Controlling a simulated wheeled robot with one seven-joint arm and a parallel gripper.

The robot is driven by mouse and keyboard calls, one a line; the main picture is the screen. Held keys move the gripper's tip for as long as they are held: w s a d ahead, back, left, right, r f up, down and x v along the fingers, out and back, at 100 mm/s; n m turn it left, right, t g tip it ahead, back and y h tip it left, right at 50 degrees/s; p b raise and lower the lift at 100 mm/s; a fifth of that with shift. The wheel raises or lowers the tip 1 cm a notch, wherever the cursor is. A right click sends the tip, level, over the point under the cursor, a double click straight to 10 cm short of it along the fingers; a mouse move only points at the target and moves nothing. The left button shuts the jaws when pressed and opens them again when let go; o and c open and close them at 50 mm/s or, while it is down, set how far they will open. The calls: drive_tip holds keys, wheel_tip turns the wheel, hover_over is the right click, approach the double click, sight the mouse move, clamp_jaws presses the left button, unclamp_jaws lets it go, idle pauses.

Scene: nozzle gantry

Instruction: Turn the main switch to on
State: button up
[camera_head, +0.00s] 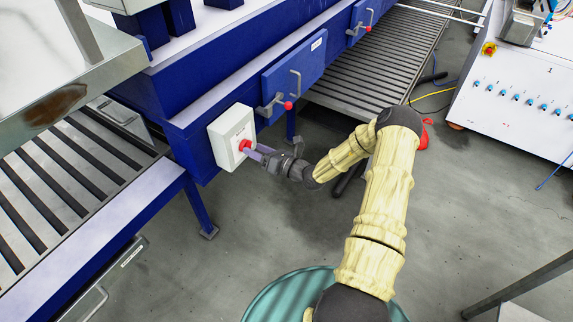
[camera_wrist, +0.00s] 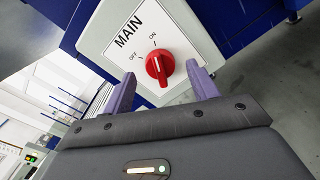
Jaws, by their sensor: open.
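The main switch is a red rotary knob (camera_wrist: 160,67) on a pale box (camera_head: 229,133) marked MAIN, OFF and ON. In the wrist view the knob's grip bar stands nearly upright, its upper end pointing toward the ON label. The knob also shows in the head view (camera_head: 243,145), at the tip of my gripper (camera_head: 257,151). In the wrist view my gripper (camera_wrist: 164,86) is open, with one purple finger to the left of the knob and the other to its right. Gaps show between the knob and both fingers.
The box is fixed to a blue machine frame (camera_head: 196,141). Blue doors (camera_head: 294,75) with handles and red-tipped latches lie farther along it. A slatted conveyor (camera_head: 70,170) is at the left. A white panel with blue knobs (camera_head: 516,94) stands at the right. Grey floor (camera_head: 480,200) is open.

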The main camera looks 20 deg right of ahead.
drive_tip(key=b+v, duration=0.3)
drive_tip(key=v, duration=1.2)
drive_tip(key=shift+s, duration=0.15)
drive_tip(key=s+a+r+n+g, duration=0.1)
drive_tip(key=s+a+n+g, duration=1.3)
drive_tip(key=n, duration=0.4)
drive_tip(key=s+d+r+n+t+h, duration=0.1)
drive_tip(key=d+r+n+t+h, duration=0.1)
drive_tip(key=r+n+h, duration=0.7)
drive_tip(key=d+n+h, duration=0.1)
drive_tip(key=n, duration=0.7)
drive_tip(key=shift+s+r+h, duration=0.3)
drive_tip(key=shift+r, duration=0.05)
